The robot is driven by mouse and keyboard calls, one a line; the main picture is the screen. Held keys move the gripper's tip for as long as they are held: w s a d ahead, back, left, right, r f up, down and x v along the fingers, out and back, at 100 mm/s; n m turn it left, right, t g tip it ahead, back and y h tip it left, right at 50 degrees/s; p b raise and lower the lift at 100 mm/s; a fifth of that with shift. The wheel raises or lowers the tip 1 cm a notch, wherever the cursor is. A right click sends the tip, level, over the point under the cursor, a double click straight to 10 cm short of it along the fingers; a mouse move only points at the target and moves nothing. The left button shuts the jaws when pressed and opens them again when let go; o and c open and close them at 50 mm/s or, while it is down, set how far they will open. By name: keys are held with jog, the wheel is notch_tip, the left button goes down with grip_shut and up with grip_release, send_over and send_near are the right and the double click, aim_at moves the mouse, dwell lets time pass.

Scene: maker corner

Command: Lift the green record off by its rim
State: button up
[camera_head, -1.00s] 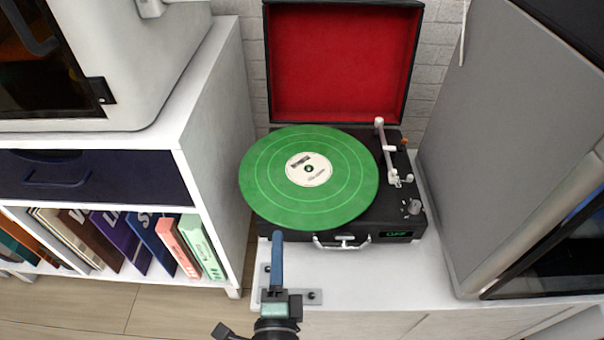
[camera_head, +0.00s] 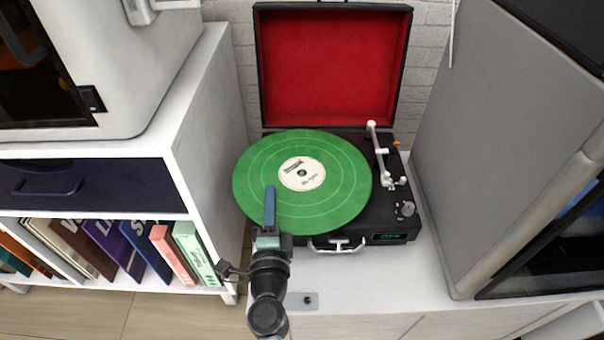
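The green record (camera_head: 335,180), with a white label at its centre, lies flat on the black suitcase record player (camera_head: 384,222). Its left side overhangs the case. The white tonearm (camera_head: 381,150) rests to the right of the disc. My gripper (camera_head: 270,190) comes from the front, and its blue finger overlaps the record's front left part in the picture. Only one finger shows clearly; the other seems hidden in line with it. I cannot tell whether the finger is above the disc or touching it, or how wide the gap is.
The player's red-lined lid (camera_head: 332,68) stands open behind. A tall grey cabinet (camera_head: 490,130) is close on the right, and a white shelf with books (camera_head: 190,252) is on the left.

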jog(key=shift+w, duration=0.1)
grip_shut()
dwell(1.4)
